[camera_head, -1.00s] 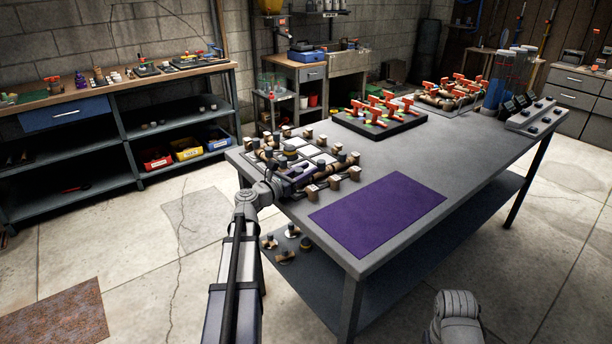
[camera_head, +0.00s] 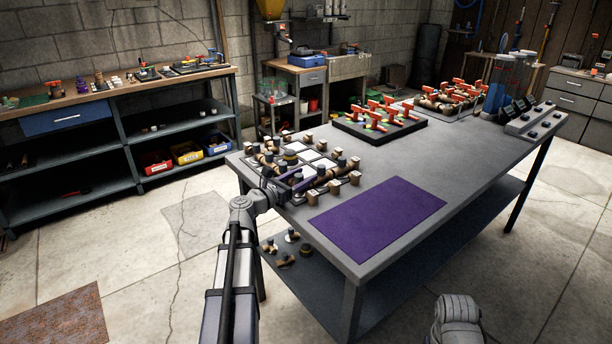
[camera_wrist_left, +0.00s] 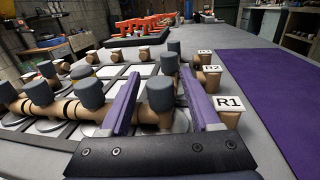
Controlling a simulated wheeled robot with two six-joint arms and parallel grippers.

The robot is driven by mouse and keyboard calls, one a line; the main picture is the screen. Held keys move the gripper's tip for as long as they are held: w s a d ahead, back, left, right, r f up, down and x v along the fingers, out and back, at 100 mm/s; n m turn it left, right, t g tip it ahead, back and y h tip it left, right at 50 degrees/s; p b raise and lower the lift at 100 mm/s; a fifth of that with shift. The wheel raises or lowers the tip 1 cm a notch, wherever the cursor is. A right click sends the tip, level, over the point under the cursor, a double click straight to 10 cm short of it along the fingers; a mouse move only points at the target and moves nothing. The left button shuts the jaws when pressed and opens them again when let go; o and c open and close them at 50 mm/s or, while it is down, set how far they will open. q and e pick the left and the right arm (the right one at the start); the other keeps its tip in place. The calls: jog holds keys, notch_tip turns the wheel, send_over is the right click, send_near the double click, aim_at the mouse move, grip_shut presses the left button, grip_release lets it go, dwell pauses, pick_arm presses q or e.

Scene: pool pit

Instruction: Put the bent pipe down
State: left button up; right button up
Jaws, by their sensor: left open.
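A tan pipe piece with a dark grey cap (camera_wrist_left: 160,94) stands between the two purple fingers of my left gripper (camera_wrist_left: 160,102) in the left wrist view. The fingers are open, with a gap visible beside the piece. In the head view my left gripper (camera_head: 291,182) is low over the near left end of the grey table. The pieces there are too small to tell which one is the bent pipe. Other capped tan pipes (camera_wrist_left: 62,108) lie just left of the fingers. My right gripper does not show.
Tan blocks labelled R1 (camera_wrist_left: 229,108) and R2 (camera_wrist_left: 211,77) stand close to the right finger. A purple mat (camera_head: 378,216) lies bare on the table. A black tray with red-handled valves (camera_head: 380,127) is farther back. Loose fittings lie on the lower shelf (camera_head: 318,278).

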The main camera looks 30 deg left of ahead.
pick_arm(q)
jog(key=v, duration=1)
jog(key=shift+s, duration=0.15)
